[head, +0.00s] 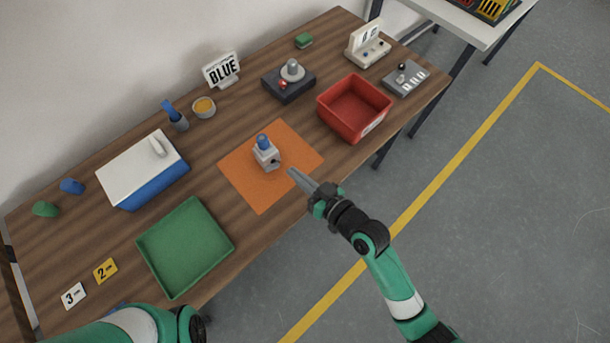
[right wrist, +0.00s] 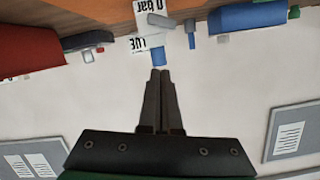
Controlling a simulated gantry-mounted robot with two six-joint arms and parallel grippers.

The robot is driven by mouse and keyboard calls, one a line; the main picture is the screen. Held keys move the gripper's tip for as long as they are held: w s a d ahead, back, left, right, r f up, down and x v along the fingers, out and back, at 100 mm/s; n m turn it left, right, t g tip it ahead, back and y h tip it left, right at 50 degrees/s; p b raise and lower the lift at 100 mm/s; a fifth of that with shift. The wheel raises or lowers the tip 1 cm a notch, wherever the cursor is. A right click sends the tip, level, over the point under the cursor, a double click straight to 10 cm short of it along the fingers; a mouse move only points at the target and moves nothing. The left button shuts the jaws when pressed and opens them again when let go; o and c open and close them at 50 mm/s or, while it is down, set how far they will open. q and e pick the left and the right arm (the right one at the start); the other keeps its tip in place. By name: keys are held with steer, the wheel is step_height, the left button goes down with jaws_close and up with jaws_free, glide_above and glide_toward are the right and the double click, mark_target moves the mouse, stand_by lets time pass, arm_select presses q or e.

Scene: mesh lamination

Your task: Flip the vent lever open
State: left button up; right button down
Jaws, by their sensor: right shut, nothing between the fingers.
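A small light-grey block (head: 266,159) with a blue cap (head: 263,141) stands upright on the orange mat (head: 257,195). A dark round opening or knob shows on its side; I cannot make out for sure which part is the vent lever. My right gripper (head: 292,172) is shut and empty, just right of the block and apart from it. In the right wrist view, which looks upside down, the closed fingertips (right wrist: 160,71) line up with the blue cap (right wrist: 158,57). My left arm enters at the bottom left; its gripper is out of view.
A red bin (head: 346,118) stands behind and right of the mat. A green tray (head: 184,250) and a blue box with a white lid (head: 135,168) are to the left. A dark device (head: 287,88) and a BLUE sign (head: 221,70) stand behind. The mat around the block is clear.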

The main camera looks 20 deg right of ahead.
steer(key=shift+v, duration=1.4)
steer(key=shift+d, duration=0.15)
